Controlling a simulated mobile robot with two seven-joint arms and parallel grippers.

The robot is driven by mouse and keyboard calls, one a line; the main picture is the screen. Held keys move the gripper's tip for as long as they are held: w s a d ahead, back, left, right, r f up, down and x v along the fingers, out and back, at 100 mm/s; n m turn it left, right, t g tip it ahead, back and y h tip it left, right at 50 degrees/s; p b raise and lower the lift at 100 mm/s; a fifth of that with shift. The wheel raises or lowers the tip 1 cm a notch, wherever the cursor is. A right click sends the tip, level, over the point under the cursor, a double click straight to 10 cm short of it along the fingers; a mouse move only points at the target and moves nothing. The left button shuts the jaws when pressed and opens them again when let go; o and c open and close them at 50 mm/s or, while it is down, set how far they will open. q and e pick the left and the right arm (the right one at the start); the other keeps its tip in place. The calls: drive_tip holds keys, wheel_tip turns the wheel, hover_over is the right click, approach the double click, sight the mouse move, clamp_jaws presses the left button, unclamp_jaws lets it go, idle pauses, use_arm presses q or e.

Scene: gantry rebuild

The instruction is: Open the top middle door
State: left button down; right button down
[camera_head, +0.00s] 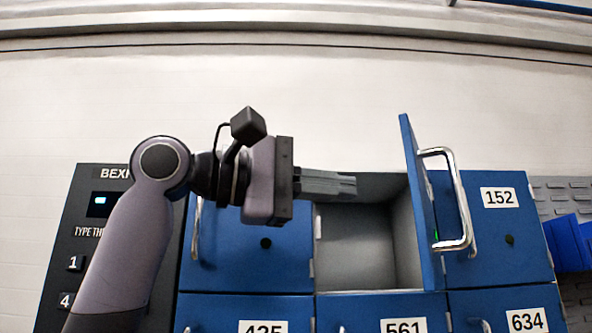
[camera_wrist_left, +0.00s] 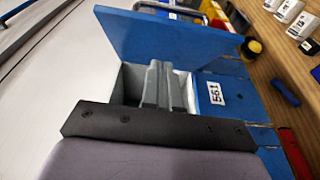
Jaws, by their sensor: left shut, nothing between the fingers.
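The top middle door (camera_head: 421,205) is a blue panel with a silver bar handle (camera_head: 460,200). It stands swung open on its right edge, pointing out toward me. Behind it the grey compartment (camera_head: 355,247) is exposed and looks empty. The door also shows in the left wrist view (camera_wrist_left: 165,42), beyond the fingers. My left gripper (camera_head: 350,187) is shut and empty, its fingers at the upper part of the compartment opening, left of the door and apart from the handle. In the left wrist view the fingers (camera_wrist_left: 163,85) lie together over the opening. My right gripper is not in view.
Blue doors surround the opening: one at the left (camera_head: 265,245), door 152 (camera_head: 490,235) at the right, and door 561 (camera_head: 385,312) below. A dark keypad panel (camera_head: 90,225) stands at the left. A blue bin (camera_head: 570,243) hangs at the far right. The wall above is clear.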

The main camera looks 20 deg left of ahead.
use_arm(q)
drive_tip(key=d+p, duration=0.1)
drive_tip(key=d, duration=0.4)
drive_tip(key=shift+w+d, duration=0.15)
drive_tip(key=shift+d, duration=0.2)
